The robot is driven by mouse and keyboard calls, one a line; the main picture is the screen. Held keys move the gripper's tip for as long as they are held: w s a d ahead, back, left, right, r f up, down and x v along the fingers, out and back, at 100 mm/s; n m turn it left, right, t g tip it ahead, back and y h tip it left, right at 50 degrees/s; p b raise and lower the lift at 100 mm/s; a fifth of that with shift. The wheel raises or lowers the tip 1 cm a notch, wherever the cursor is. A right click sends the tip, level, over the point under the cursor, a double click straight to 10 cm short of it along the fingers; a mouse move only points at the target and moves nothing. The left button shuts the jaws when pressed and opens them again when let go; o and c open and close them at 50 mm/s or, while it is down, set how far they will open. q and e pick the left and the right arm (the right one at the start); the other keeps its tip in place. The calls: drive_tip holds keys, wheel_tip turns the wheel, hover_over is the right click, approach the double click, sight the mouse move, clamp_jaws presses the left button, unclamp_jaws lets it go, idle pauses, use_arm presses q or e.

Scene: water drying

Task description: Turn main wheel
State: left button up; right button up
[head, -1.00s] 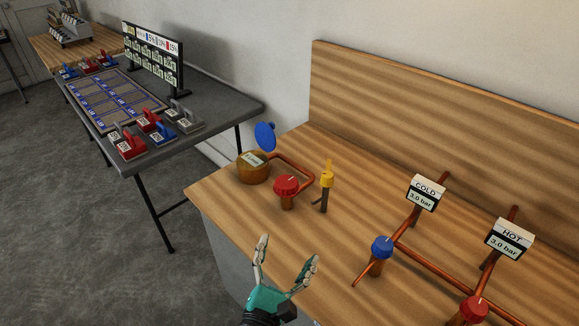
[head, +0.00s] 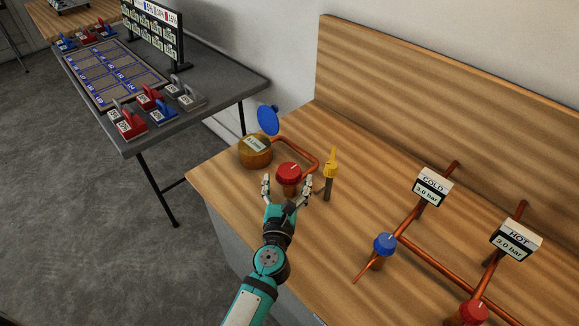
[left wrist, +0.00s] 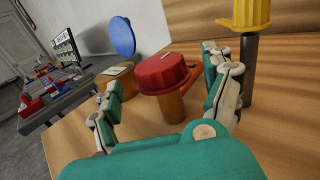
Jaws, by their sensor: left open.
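The main wheel seems to be the red ribbed knob (head: 289,173) on a short copper stem, on the wooden bench. In the left wrist view the red knob (left wrist: 167,73) is just ahead, between the open fingers. My left gripper (head: 287,186) is open, with one finger on each side of the knob's stem. I cannot tell whether the fingers touch it. A copper pipe (head: 305,148) runs from the knob's area past a round brass meter (head: 255,151) with a label and a raised blue lid (head: 268,120). My right gripper is not in view.
A yellow-topped valve (head: 331,165) stands close to the right of my gripper. Further right are the blue knob (head: 385,243), another red knob (head: 473,311), the COLD gauge (head: 434,187) and the HOT gauge (head: 516,238). A grey table (head: 215,85) with padlock-like blocks stands at left.

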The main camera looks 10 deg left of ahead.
sight(289, 170)
use_arm(q)
drive_tip(key=w, duration=0.4)
drive_tip(key=shift+a+f, duration=0.1)
drive_tip(key=shift+a, duration=0.05)
drive_tip(key=shift+w, duration=0.3)
drive_tip(key=c, duration=1.2)
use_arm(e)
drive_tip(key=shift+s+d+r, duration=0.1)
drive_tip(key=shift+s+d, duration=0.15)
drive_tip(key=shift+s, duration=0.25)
